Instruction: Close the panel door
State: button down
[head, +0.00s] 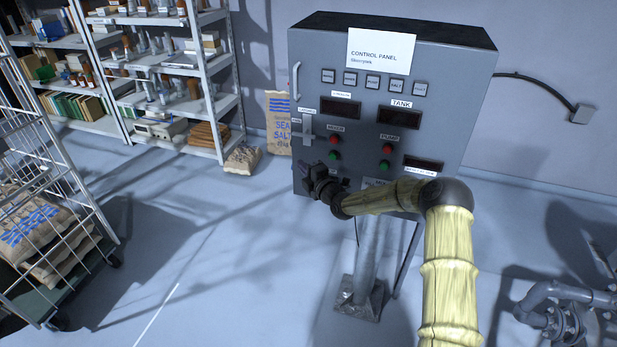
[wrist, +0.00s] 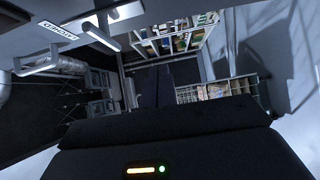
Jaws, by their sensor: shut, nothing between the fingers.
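The panel door is the grey front of the control panel (head: 440,98), a box with a black top on a metal post. The door looks about flush with the box; I cannot tell whether a small gap is left. A light bar handle (head: 295,82) is on its left edge, with a grey lever (head: 308,130) below it. My gripper (head: 304,178) is shut and empty at the door's lower left corner; I cannot tell whether it touches. In the wrist view the door's underside and lever (wrist: 50,68) show at upper left, above my dark gripper body.
Shelves (head: 170,95) with boxes and bottles stand at the back left. A salt sack (head: 279,122) leans on the wall left of the panel. A wire cart (head: 70,215) with sacks is at far left. Grey pipes (head: 565,315) are at lower right. The floor between cart and post is clear.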

jog(key=b+v, duration=0.1)
jog(key=v, duration=0.2)
jog(key=shift+s+d, duration=0.1)
jog(key=shift+s, duration=0.3)
jog(key=shift+w, duration=0.1)
jog(key=shift+d, duration=0.1)
